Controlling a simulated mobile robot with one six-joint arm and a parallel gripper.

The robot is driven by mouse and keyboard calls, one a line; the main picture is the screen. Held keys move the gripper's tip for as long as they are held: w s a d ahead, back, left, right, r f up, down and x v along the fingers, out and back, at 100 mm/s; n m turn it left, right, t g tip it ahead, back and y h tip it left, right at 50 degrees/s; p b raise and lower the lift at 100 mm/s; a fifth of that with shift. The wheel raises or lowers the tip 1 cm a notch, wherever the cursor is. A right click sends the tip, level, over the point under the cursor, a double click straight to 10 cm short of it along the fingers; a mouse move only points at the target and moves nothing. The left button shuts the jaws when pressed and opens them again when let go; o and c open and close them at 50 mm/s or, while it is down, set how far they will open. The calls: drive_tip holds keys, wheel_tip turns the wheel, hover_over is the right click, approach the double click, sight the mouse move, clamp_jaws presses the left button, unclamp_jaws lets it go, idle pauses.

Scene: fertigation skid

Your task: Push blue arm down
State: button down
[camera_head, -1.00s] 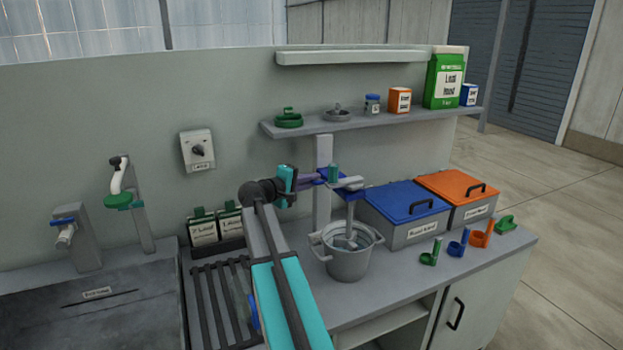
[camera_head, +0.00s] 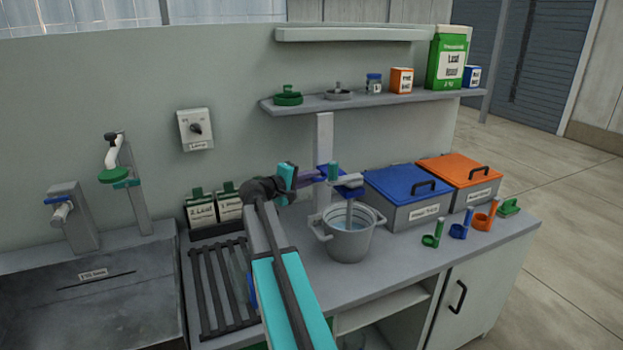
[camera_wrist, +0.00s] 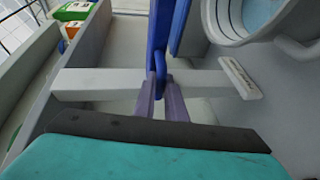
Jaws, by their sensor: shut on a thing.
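The blue arm (camera_head: 350,191) reaches from a grey post (camera_head: 323,155) over a grey bucket (camera_head: 348,243). A grey shaft hangs from its head into the bucket, which holds pale bluish liquid. In the wrist view the blue arm (camera_wrist: 159,32) runs up the picture and ends in a blue loop (camera_wrist: 159,71). My gripper (camera_head: 318,176) is at the arm's post-side end. Its two purple fingers, also in the wrist view (camera_wrist: 160,88), are shut on the blue loop. The shaft's lower end is hidden in the bucket.
Blue-lidded (camera_head: 405,190) and orange-lidded (camera_head: 462,170) bins stand right of the bucket. A shelf (camera_head: 350,104) with tubs and boxes is above. A slotted rack (camera_head: 220,285) and sink (camera_head: 95,290) are at left.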

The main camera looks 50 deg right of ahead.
drive_tip(key=c, duration=1.8)
unclamp_jaws()
drive_tip(key=shift+f, duration=0.4)
drive_tip(key=shift+r, duration=0.1)
drive_tip(key=shift+a, duration=0.2)
drive_tip(key=a, duration=0.4)
drive_tip(key=a+r+b, duration=0.1)
drive_tip(key=a, duration=0.4)
drive_tip(key=a+r+b, duration=0.1)
drive_tip(key=a, duration=0.3)
drive_tip(key=shift+s+a+r, duration=0.15)
drive_tip(key=shift+r, duration=0.1)
